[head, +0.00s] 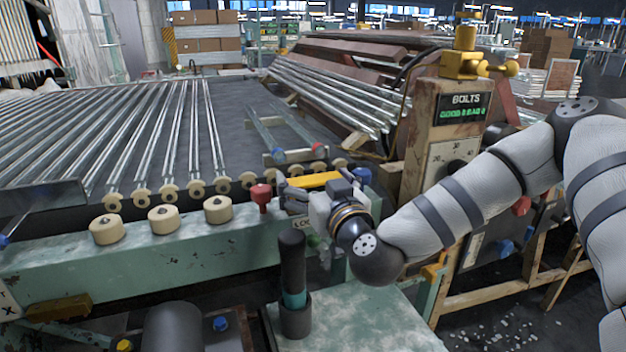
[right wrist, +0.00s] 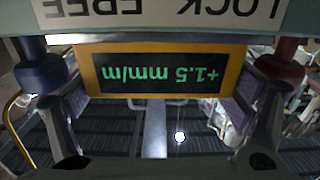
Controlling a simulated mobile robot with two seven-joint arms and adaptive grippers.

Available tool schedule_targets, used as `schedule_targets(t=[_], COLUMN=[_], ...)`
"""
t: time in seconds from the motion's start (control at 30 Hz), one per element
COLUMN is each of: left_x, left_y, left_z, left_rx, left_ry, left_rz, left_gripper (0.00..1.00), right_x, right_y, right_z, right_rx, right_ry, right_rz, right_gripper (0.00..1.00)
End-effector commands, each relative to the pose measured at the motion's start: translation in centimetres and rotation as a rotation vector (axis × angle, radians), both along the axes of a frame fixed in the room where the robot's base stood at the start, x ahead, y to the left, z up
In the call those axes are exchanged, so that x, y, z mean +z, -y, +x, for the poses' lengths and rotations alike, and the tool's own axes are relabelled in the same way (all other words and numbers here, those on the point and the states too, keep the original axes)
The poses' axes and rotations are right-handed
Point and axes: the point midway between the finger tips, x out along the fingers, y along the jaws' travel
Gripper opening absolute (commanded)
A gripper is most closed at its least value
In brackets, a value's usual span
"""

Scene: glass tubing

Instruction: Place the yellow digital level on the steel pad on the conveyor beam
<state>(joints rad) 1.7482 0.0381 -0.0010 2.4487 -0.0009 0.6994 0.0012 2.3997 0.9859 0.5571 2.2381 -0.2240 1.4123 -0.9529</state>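The yellow digital level (head: 317,180) is a yellow bar at the near beam of the conveyor (head: 190,249), between a red knob (head: 261,196) and a blue knob (head: 362,176). In the right wrist view the level (right wrist: 163,52) shows its display upside down, reading +1.5 mm/m in green. My right gripper (head: 318,192) is at the level; its fingers (right wrist: 160,105) flank the two ends, and the pads appear to touch them. My left gripper is not in view.
Several cream rollers (head: 163,219) line the beam left of the red knob. Glass tubes (head: 150,125) lie behind. A dark-handled tool (head: 292,262) stands upright in front of the beam, above a green surface (head: 360,325).

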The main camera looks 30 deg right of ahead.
Motion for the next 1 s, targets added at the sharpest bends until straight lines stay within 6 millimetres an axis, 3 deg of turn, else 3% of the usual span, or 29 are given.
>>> schedule_targets(t=[0.47, 0.73, 0.87, 1.0], left_x=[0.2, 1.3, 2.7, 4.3], left_y=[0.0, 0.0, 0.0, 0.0], left_z=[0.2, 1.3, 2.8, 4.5], left_rx=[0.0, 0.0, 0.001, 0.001], left_ry=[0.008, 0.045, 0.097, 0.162], left_rz=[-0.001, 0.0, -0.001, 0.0], left_gripper=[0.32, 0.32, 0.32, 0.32], right_x=[0.4, 0.8, 1.2, 1.3], right_y=[-0.2, -1.6, -2.3, -2.7], right_z=[-0.7, -6.4, -9.3, -10.8], right_rx=[0.001, 0.003, 0.002, 0.0], right_ry=[0.003, 0.006, 0.012, 0.016], right_rz=[0.0, 0.002, -0.001, -0.002], right_gripper=[1.0, 1.0, 1.0, 1.0])
